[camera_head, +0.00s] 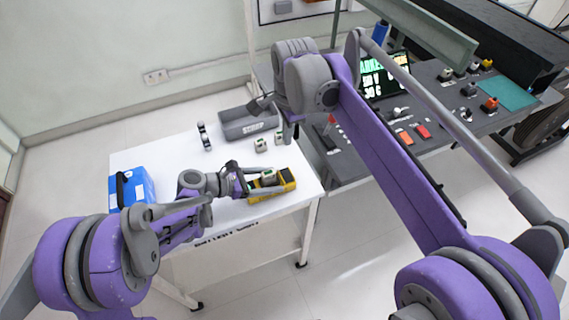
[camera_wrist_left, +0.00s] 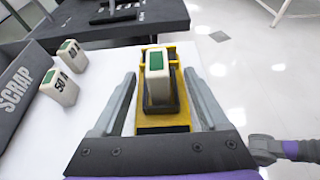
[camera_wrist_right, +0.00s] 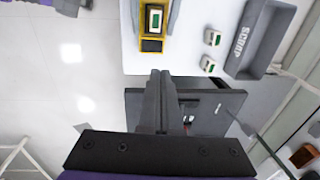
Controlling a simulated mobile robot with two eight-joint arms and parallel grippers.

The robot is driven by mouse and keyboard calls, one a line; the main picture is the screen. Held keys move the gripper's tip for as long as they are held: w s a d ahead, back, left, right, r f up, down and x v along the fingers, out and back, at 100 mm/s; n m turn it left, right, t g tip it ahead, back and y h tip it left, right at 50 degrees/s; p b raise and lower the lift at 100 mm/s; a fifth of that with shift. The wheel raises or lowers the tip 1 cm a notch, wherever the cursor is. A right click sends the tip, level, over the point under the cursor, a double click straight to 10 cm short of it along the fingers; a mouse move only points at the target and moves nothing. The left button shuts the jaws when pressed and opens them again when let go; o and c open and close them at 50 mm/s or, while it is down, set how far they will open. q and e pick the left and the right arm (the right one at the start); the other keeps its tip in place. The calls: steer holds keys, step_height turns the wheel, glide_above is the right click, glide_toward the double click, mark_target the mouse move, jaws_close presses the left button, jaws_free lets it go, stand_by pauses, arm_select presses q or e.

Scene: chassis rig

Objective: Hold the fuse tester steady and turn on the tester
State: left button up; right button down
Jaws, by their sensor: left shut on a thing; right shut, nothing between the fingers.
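The yellow fuse tester (camera_head: 271,190) lies on the white table near its right edge. A pale block with a green top (camera_wrist_left: 158,83) sits on the tester. My left gripper (camera_wrist_left: 157,100) is shut on the tester, one finger along each side; it also shows in the head view (camera_head: 246,181). My right gripper (camera_wrist_right: 158,78) is shut and empty, held above the table's edge area. In the right wrist view the tester (camera_wrist_right: 142,45) lies beyond its fingertips. I cannot make out the tester's switch.
Two more pale green-topped blocks (camera_head: 261,145) stand behind the tester. A grey bin marked SCRAP (camera_head: 235,127) is at the table's back. A blue box (camera_head: 140,185) is at the left. A dark bench (camera_head: 352,160) with a screen and small parts adjoins at the right.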

mark_target(284, 170)
steer(key=f, duration=0.4)
steer(key=w+f, duration=0.1)
steer(key=f, duration=0.9)
steer(key=shift+w+a, duration=0.3)
steer(key=shift+f, duration=0.2)
steer(key=shift+s+d+r, duration=0.25)
steer(key=shift+s+r, duration=0.05)
steer(key=shift+s, duration=0.35)
step_height(284, 170, up, 14)
steer(key=w, duration=0.1)
steer(key=shift+w+a, duration=0.3)
